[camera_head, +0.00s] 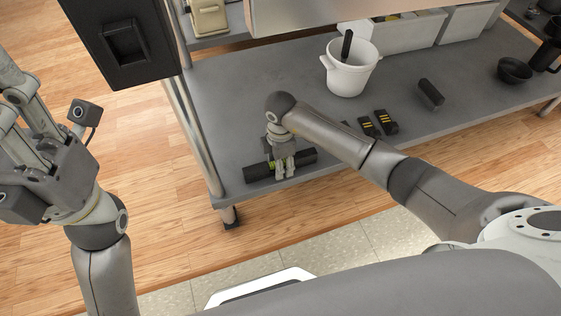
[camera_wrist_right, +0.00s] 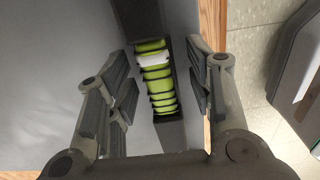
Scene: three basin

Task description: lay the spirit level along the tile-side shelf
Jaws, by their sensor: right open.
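The spirit level (camera_head: 306,157) looks like a dark bar with bright green parts at its middle. It lies near the front left corner of a grey shelf (camera_head: 225,112), close to its front edge. I cannot tell whether this is the shelf the task names. My right gripper (camera_head: 284,166) is over the bar's middle. In the right wrist view, the open fingers of the right gripper (camera_wrist_right: 158,90) stand on either side of the level (camera_wrist_right: 156,84), with gaps showing. My left gripper (camera_head: 22,95) is at the far left, away from the shelf; its opening is unclear.
A white bucket (camera_head: 348,78) with a dark handle stands behind my right arm. A dark block (camera_head: 431,93), yellow-marked black pieces (camera_head: 385,122) and a black bowl (camera_head: 514,71) lie to the right. Pale bins (camera_head: 467,22) line the back. A metal post (camera_head: 193,131) rises at the shelf's left.

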